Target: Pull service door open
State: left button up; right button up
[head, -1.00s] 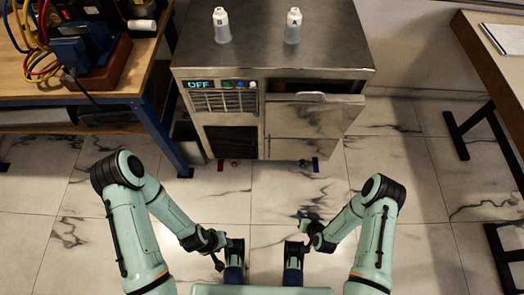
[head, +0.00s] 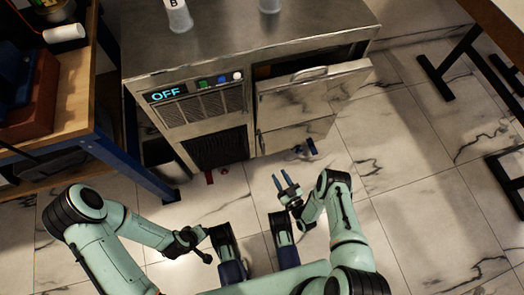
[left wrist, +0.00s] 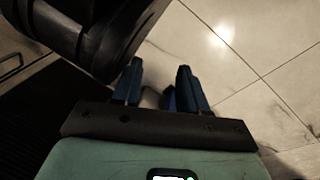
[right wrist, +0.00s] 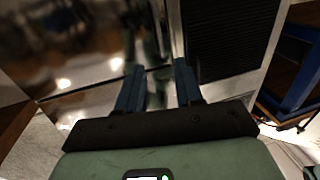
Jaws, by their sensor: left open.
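The service door appears to be the steel panel (head: 310,98) on the front right of the metal cabinet (head: 240,48), with a bar handle (head: 308,74) near its top edge. A dark gap shows behind its top edge, so it stands out from the cabinet. My right gripper (head: 281,176) is open and empty, below and in front of the panel, apart from it. In the right wrist view its fingers (right wrist: 157,72) are spread before blurred, shiny steel. My left gripper (left wrist: 158,72) is open and empty over the floor; its fingers are unclear in the head view.
The cabinet front has an OFF display (head: 166,93), small buttons and a vent grille (head: 205,106). A bottle (head: 178,18) stands on top. A wooden bench with a blue leg (head: 130,165) is close on the left, a table (head: 497,25) on the right. Tiled floor between is open.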

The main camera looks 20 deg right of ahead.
pick_arm(q)
jog(key=s+f+g+b, duration=0.3)
jog(key=s+f+b, duration=0.1)
jog(key=s, duration=0.4)
jog(key=shift+a+f+n, duration=0.3)
jog(key=shift+a+f, duration=0.15)
jog(key=shift+f, duration=0.1)
pick_arm(e)
jog(key=x, duration=1.2)
jog(key=shift+w, duration=0.35)
jog(key=shift+a, duration=0.1)
grip_shut()
